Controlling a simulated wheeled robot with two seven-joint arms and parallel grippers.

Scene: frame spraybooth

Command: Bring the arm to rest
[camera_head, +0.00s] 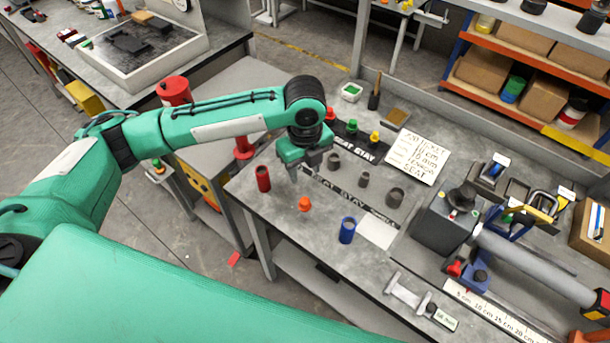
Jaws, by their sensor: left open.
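My left arm comes in from the left over the grey workbench (290,240). My left gripper (302,176) points down above the bench and is open, with nothing seen between its fingers. A red cylinder (263,178) stands to its left. My right gripper is not in view.
Behind the gripper, red, green and yellow knobbed pieces (352,126) stand on a dark strip. A written sheet (416,155) lies at the back. A grey machine with a long tube (530,262) and tools crowd the right. The bench's front left is mostly clear.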

